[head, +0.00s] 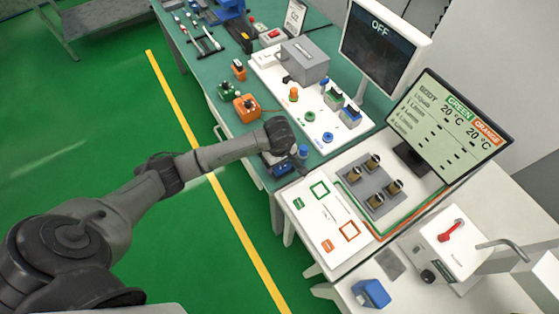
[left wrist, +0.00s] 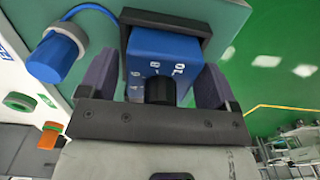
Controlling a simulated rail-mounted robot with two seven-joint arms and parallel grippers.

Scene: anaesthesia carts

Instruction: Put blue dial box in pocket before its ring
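My left gripper (head: 283,158) is low over the front edge of the teal table, and its hand hides most of what is beneath. In the left wrist view the blue dial box (left wrist: 165,48) with a black dial (left wrist: 160,90) lies between the two fingers of the left gripper (left wrist: 160,80). A dark square frame (left wrist: 207,22), which looks like the pocket, surrounds the far end of the box. I cannot tell whether the box is seated in it or whether the fingers press on its sides. My right gripper is in neither view.
A blue knob (head: 303,151), also in the left wrist view (left wrist: 52,57), stands close beside the gripper. A white panel (head: 270,66) carries coloured rings and boxes. An orange dial box (head: 246,108) sits farther back. A white station (head: 325,228) stands to the right.

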